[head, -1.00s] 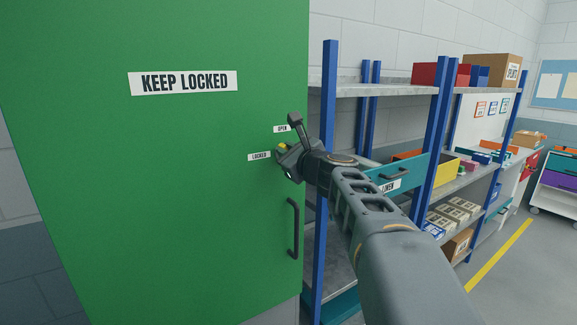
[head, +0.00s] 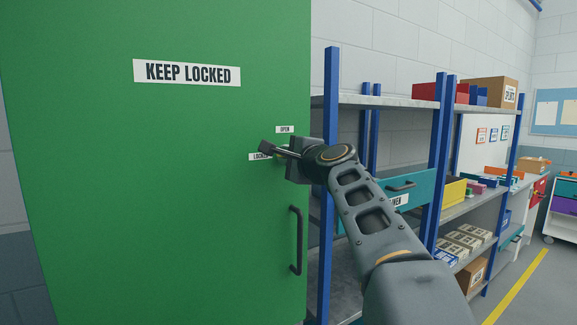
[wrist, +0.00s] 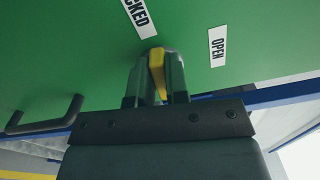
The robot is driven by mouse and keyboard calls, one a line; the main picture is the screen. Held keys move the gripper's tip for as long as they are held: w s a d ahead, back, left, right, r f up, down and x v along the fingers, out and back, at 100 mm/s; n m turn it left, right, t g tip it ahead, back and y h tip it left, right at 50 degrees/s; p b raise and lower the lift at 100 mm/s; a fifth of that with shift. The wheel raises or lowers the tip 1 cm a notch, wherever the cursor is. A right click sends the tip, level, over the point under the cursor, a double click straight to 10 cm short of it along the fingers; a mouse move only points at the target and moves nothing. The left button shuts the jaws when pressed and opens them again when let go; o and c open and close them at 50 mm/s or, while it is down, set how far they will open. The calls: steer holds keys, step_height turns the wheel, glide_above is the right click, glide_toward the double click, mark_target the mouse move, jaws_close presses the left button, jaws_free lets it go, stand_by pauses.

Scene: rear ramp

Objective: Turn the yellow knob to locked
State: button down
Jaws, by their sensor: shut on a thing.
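The green door (head: 200,200) fills the left of the head view, with LOCKED (head: 259,156) and OPEN (head: 285,129) labels near its right edge. My gripper (head: 281,153) is at the door beside these labels and partly covers LOCKED. In the wrist view my gripper (wrist: 158,85) is shut on the yellow knob (wrist: 156,68), with a finger on each side. The knob's visible end lies close to the LOCKED label (wrist: 139,17), apart from the OPEN label (wrist: 217,46). In the head view the knob is mostly hidden by my gripper.
A black door handle (head: 296,240) is below my gripper. A KEEP LOCKED sign (head: 187,72) is higher on the door. A blue-posted shelf (head: 331,200) with bins and boxes stands close on the right. Open floor (head: 540,285) shows at lower right.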

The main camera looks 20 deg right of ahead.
steer(key=shift+f+n+b, duration=0.2)
steer(key=shift+n+b, duration=0.4)
steer(key=shift+n, duration=0.5)
steer(key=c, duration=1.1)
jaws_free()
steer(key=shift+r, duration=0.1)
steer(key=shift+s, duration=0.1)
steer(key=s+b, duration=0.1)
steer(key=s, duration=0.3)
steer(key=s+d+b, duration=0.1)
steer(key=s, duration=0.4)
steer(key=s+b, duration=0.1)
steer(key=s, duration=0.3)
steer(key=shift+s+d, duration=0.25)
steer(key=shift+d, duration=0.05)
